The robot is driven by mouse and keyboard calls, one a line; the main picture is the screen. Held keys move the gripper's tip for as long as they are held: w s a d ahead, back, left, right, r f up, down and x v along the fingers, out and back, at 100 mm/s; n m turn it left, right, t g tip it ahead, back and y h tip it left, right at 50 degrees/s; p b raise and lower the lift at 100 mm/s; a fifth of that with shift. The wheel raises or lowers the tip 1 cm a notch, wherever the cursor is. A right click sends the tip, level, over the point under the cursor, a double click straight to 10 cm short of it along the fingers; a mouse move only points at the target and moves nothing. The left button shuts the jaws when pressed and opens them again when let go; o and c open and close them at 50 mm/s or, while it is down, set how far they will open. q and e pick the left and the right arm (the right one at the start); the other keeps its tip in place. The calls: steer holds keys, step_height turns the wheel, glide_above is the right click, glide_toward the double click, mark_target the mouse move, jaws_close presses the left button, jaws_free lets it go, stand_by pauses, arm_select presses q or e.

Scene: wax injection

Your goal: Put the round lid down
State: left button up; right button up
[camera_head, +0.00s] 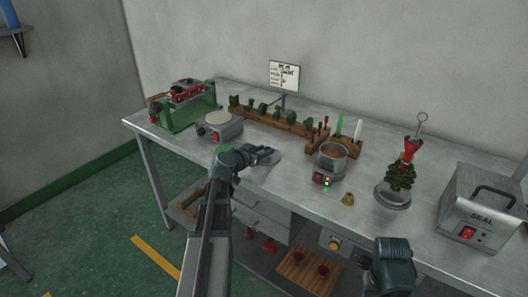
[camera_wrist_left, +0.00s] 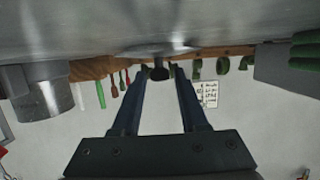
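The round lid (camera_head: 274,160) is a pale metal disc lying on the bench top between the hot plate and the wax pot. In the left wrist view the lid (camera_wrist_left: 158,50) shows edge-on against the bench, with its dark knob (camera_wrist_left: 160,72). My left gripper (camera_head: 266,152) is low over the lid. In the wrist view its blue fingers (camera_wrist_left: 160,78) stand either side of the knob, with visible gaps, so it looks open. The wax pot (camera_head: 332,160) is uncovered, with brown wax inside. My right gripper (camera_head: 390,268) is at the front edge, its fingers hidden.
A hot plate (camera_head: 219,127) and a green-framed press (camera_head: 186,104) stand to the left. A wooden rack (camera_head: 270,120) with green moulds runs behind. A small brass piece (camera_head: 347,199), a wax tree (camera_head: 400,176) and a sealing box (camera_head: 484,210) are to the right.

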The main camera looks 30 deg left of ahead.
arm_select(q)
steer(key=shift+o, duration=1)
steer(key=shift+r, duration=0.2)
steer(key=p+v, duration=0.3)
steer(key=v, duration=0.9)
steer(key=shift+p, duration=0.4)
